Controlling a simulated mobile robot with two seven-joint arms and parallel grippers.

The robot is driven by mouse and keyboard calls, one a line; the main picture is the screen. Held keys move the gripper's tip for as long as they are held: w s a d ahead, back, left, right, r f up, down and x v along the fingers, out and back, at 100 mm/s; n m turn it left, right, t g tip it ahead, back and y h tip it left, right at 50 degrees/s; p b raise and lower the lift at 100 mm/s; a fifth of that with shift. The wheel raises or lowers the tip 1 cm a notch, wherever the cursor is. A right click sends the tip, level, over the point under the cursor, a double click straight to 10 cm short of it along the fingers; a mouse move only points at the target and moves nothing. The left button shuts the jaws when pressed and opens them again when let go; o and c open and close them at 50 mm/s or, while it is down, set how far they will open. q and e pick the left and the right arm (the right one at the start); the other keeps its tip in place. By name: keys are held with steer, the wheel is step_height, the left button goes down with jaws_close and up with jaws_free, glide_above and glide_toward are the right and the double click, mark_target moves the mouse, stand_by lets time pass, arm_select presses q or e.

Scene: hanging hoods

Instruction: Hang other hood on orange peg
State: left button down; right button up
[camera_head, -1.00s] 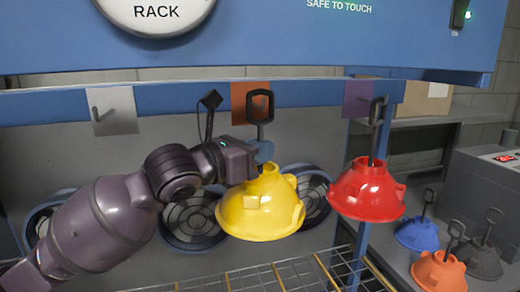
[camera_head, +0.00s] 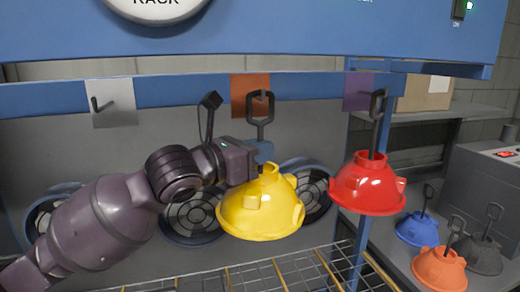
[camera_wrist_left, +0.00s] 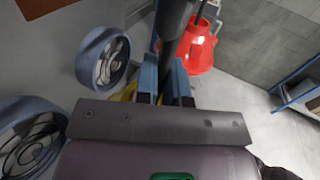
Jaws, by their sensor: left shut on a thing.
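The yellow hood (camera_head: 260,212) hangs bell-down below the orange plate (camera_head: 241,88). My left gripper (camera_head: 262,152) is shut on the dark stem of this hood, just under its loop handle; the stem also shows between the fingers in the left wrist view (camera_wrist_left: 172,45). The loop (camera_head: 260,106) overlaps the orange plate and the orange peg (camera_head: 263,95). The peg's tip shows inside the loop's outline, but I cannot tell whether the loop bears on it. My right gripper is not in view.
A red hood (camera_head: 367,187) hangs at the purple plate (camera_head: 358,90), close on the right. The grey plate (camera_head: 112,103) with its peg is bare. A wire shelf (camera_head: 270,278) lies below. Blue, orange and dark hoods (camera_head: 416,228) stand at the lower right.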

arm_select(q)
steer(key=c, duration=1.1)
jaws_free()
